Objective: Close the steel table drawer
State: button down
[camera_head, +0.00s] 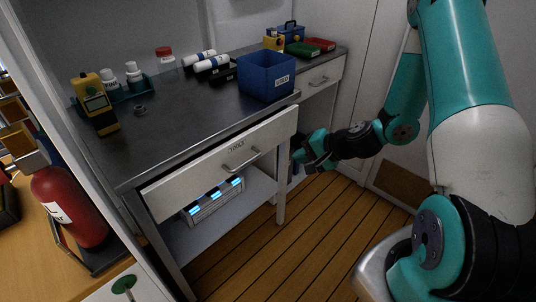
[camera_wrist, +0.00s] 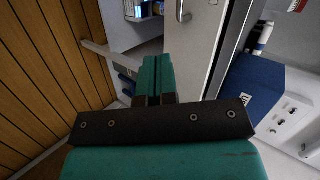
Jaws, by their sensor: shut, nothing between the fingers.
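The steel table (camera_head: 185,110) has a pale drawer (camera_head: 205,165) labelled TOOLS, with a bar handle (camera_head: 240,161). The drawer front stands out a little from under the tabletop edge, so it looks partly open. In the wrist view the drawer front (camera_wrist: 193,48) and its handle (camera_wrist: 184,11) show beyond and right of my fingers. My gripper (camera_head: 302,158) is beside the drawer's right end, below its top edge and near the table leg. The wrist view shows its teal fingers (camera_wrist: 158,58) together and empty. I cannot tell whether they touch the drawer.
A blue bin (camera_head: 266,76) stands on the tabletop's right front corner. A lit unit (camera_head: 214,200) sits on the lower shelf. A fire extinguisher (camera_head: 70,205) is at left. The wooden floor (camera_head: 300,235) before the table is clear.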

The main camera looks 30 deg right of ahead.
jog(key=w+r+p+x, duration=0.1)
jog(key=p+x, duration=0.1)
jog(key=x, duration=1)
jog(key=shift+w+d+m+h, duration=0.3)
jog(key=shift+w+m, duration=0.1)
jog(key=shift+w, duration=0.2)
